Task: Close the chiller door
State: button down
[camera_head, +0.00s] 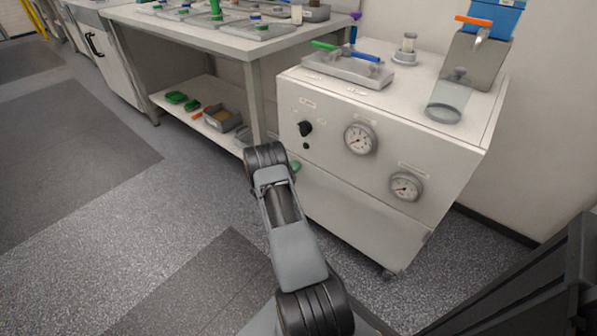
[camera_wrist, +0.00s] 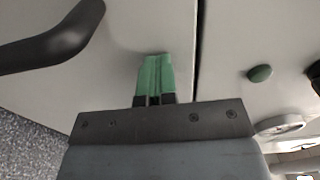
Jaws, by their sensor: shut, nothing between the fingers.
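The chiller (camera_head: 330,130) is a white cabinet with a knob and two gauges on its upper front. Its door (camera_head: 350,205) is the plain lower front panel. It lies nearly flush below the control panel, and I cannot tell whether a small gap is left. In the wrist view the door (camera_wrist: 150,25) fills the left, with a black curved handle (camera_wrist: 55,40) and a thin dark seam along its edge. My gripper (camera_wrist: 155,75) is shut and empty, its green fingertips at or very near the door face between handle and seam. In the head view my arm mostly hides it.
A workbench (camera_head: 215,40) stands to the left. The floor at left is clear.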

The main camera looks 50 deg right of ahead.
jog(key=shift+w+d+r, duration=0.15)
jog(key=shift+d+r, duration=0.45)
jog(key=shift+a, duration=0.1)
jog(key=s+a+f+p, duration=0.1)
jog(key=a+p, duration=0.3)
jog(key=a, duration=1.1)
jog(key=s+a+r+m+g+y+p, duration=0.3)
jog(key=r+m+p, duration=0.5)
jog(key=r, duration=0.7)
jog(key=s+a+r+m+g+y+p, duration=0.1)
jog(key=s+a+r+m+y+p, duration=0.25)
jog(key=r+m+p, duration=0.8)
jog(key=s+a+r+m+t+y+p, duration=0.3)
jog(key=a+r+m, duration=0.5)
jog(key=r, duration=0.7)
jog(key=s+a+r+m+t+y+p, duration=0.4)
jog(key=s+a+r+m+y+p, duration=0.2)
jog(key=a+r, duration=0.6)
notch_tip(320, 180, up, 3)
jog(key=s+m+y, duration=0.2)
jog(key=shift+m+y, duration=0.35)
